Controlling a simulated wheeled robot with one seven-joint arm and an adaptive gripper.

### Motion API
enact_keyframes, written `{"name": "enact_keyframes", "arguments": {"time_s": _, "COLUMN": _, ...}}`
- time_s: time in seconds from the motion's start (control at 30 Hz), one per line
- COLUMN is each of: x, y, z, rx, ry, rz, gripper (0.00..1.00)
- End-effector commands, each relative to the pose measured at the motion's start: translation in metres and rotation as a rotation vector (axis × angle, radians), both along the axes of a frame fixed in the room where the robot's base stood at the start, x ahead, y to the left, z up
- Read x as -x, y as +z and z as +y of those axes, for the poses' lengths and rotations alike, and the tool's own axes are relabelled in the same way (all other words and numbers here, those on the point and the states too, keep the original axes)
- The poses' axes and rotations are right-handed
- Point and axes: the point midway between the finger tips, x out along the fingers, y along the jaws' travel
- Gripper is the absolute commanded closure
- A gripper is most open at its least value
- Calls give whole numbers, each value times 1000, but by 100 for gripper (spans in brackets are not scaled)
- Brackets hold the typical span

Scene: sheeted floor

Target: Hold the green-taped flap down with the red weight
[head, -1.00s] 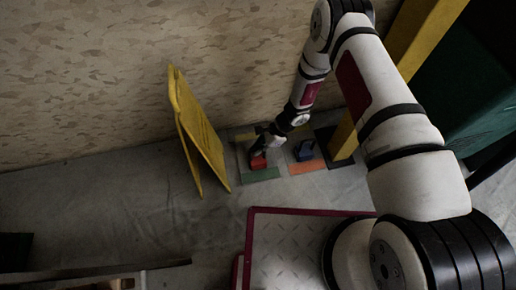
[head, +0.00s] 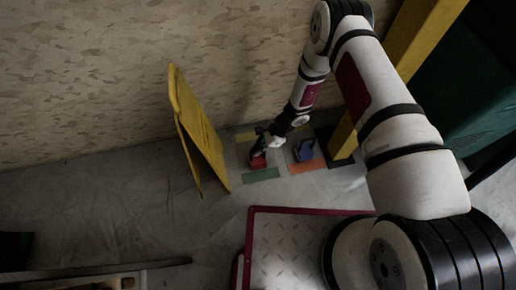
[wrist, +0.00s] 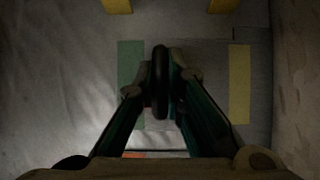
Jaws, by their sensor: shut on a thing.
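The red weight (head: 258,161) is in my gripper (head: 261,150), beside the green tape strip (head: 262,175) in the head view. My gripper is shut on the weight's dark upright handle (wrist: 160,80), seen end-on in the wrist view. The fingers and handle hide most of the weight there. The green strip also shows in the wrist view (wrist: 130,66), left of the handle. A grey flap (wrist: 208,80) lies between the green strip and a yellow strip (wrist: 239,80). I cannot tell whether the weight touches the flap or hangs just above it.
A blue weight (head: 304,151) stands to the right, near an orange strip (head: 307,166). A yellow folding sign (head: 200,140) stands close on the left. A yellow post (head: 345,138) is to the right and the patterned wall (head: 130,70) is behind.

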Motion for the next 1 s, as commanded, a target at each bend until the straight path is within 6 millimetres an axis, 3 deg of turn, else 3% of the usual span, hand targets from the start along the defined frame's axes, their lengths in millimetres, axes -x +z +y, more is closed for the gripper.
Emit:
{"name": "enact_keyframes", "arguments": {"time_s": 0.47, "x": -1, "y": -3, "z": 1, "rx": -3, "ry": 0, "rz": -1, "gripper": 100}}
{"name": "enact_keyframes", "arguments": {"time_s": 0.5, "x": -1, "y": -3, "z": 1, "rx": -3, "ry": 0, "rz": -1, "gripper": 83}}
{"name": "enact_keyframes", "arguments": {"time_s": 0.6, "x": -1, "y": -3, "z": 1, "rx": -3, "ry": 0, "rz": -1, "gripper": 66}}
{"name": "enact_keyframes", "arguments": {"time_s": 1.0, "x": -1, "y": 1, "z": -4, "rx": 1, "ry": -1, "rz": 0, "gripper": 66}}
